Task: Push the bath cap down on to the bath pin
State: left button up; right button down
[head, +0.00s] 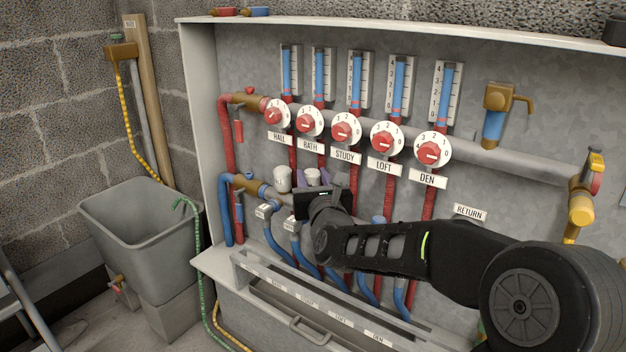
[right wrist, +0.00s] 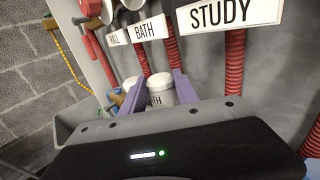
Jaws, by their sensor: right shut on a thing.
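The bath cap (head: 312,176) is a white cylinder at the lower blue manifold, below the BATH label. It also shows in the right wrist view (right wrist: 160,86), with part of its lettering hidden behind my gripper. My right gripper (head: 312,181) is shut on the bath cap, one purple finger on each side of it; both fingers show in the right wrist view (right wrist: 158,92). The cap looks about upright. The bath pin is hidden under the cap and behind my gripper, so I cannot tell how far down the cap sits. My left gripper is not in view.
A similar white cap (head: 282,179) stands close to the left, below the HALL label. Red dials (head: 345,129) and red pipes line the panel above. Blue hoses and a labelled rail (head: 290,290) lie below. A grey sink (head: 140,235) stands left.

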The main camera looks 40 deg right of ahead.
jog(key=shift+f+b, duration=0.2)
jog(key=shift+b, duration=0.6)
dwell(0.9)
jog(key=shift+b, duration=0.55)
dwell(1.0)
jog(key=shift+f, duration=0.25)
dwell(1.0)
jog(key=shift+f, duration=0.55)
dwell(2.2)
jog(key=c, duration=0.8)
grip_release()
jog(key=shift+c, duration=0.2)
